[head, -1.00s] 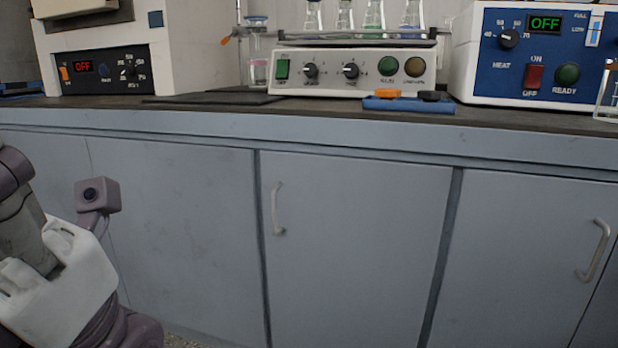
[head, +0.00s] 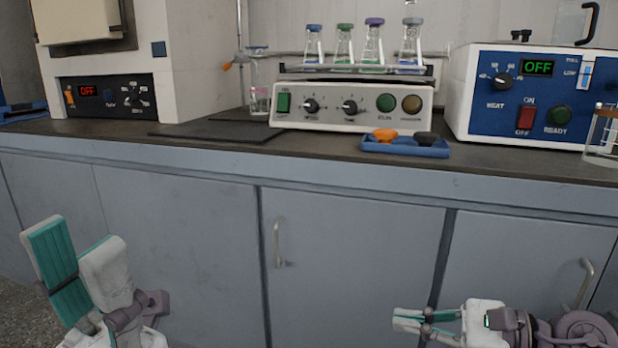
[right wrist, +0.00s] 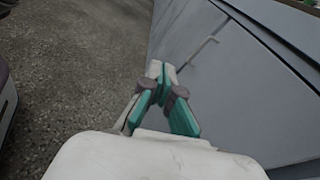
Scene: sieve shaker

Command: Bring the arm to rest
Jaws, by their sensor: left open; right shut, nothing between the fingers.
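My left gripper (head: 84,262) is at the lower left of the head view, in front of the grey cabinet doors and below the counter top. Its two broad fingers point up and stand apart, with nothing between them. My right gripper (head: 402,322) is at the lower right of the head view, low in front of the cabinets, its fingers pointing left. In the right wrist view the right gripper (right wrist: 160,70) has its fingertips together and holds nothing. It hangs over the speckled floor beside the cabinet front.
The dark counter (head: 320,160) carries a shaker (head: 350,108) with several stoppered flasks, a blue tray (head: 405,147), a blue heating unit (head: 540,95) and an oven-like box (head: 105,97). Door handles (head: 279,242) stick out from the cabinets. Floor (right wrist: 80,70) left of the right gripper is clear.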

